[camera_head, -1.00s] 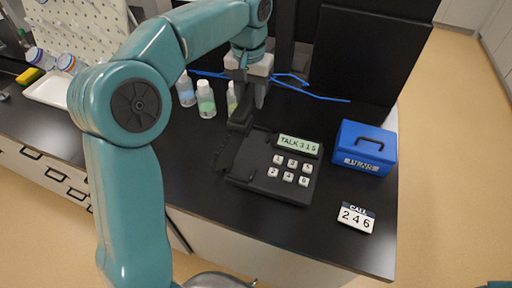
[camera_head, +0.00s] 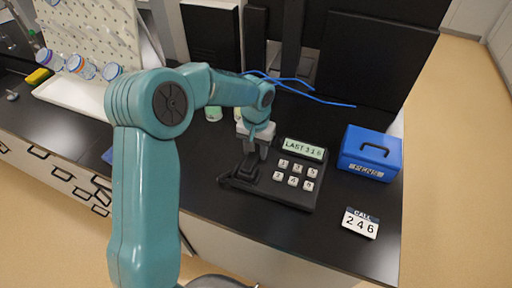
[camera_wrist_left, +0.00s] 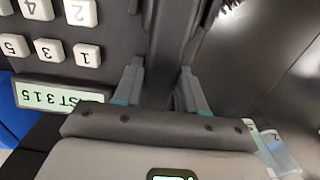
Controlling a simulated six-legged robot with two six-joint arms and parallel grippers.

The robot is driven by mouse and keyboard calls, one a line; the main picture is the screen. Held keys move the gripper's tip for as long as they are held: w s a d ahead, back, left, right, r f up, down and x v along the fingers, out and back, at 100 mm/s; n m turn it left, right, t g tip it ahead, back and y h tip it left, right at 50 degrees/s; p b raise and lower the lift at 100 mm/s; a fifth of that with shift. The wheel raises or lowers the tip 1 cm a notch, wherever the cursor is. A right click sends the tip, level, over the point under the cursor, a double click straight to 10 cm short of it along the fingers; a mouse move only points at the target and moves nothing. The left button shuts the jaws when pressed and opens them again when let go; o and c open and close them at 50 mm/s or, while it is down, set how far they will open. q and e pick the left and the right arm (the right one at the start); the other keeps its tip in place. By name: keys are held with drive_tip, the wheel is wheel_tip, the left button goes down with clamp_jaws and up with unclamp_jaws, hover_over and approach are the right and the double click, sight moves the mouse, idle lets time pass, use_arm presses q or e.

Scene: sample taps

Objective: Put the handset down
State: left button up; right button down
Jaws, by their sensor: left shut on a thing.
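The black telephone (camera_head: 270,196) sits on the dark bench, with white number keys and a green display reading "LAST 3 1 5". Its keys and display also show upside down in the left wrist view (camera_wrist_left: 58,95). The black handset (camera_head: 243,172) lies along the left side of the phone, at its cradle. My left gripper (camera_head: 256,152) points down over it and is shut on the handset, which runs between the fingers in the left wrist view (camera_wrist_left: 165,70). I cannot tell whether the handset rests fully in the cradle. My right gripper is not in view.
A blue box with a handle (camera_head: 370,153) stands right of the phone. A card (camera_head: 360,222) reading "CALL 246" lies in front of it. Bottles (camera_head: 213,113) and a blue cable (camera_head: 300,85) are behind. A white tray (camera_head: 75,98) is at left.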

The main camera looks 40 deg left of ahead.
sight(256, 149)
use_arm(q)
drive_tip(key=shift+s+r, duration=0.15)
drive_tip(key=shift+s, duration=0.15)
drive_tip(key=o, duration=1.1)
drive_tip(key=shift+w+f, duration=0.3)
drive_tip(key=shift+o, duration=0.2)
drive_tip(key=shift+s+r, duration=0.15)
drive_tip(key=shift+s, duration=0.05)
drive_tip(key=shift+r, duration=0.25)
drive_tip(key=shift+w+r, duration=0.1)
drive_tip(key=shift+r, duration=0.15)
wheel_tip(256, 149, up, 11)
drive_tip(key=shift+r+b, duration=0.15)
drive_tip(key=shift+b, duration=0.2)
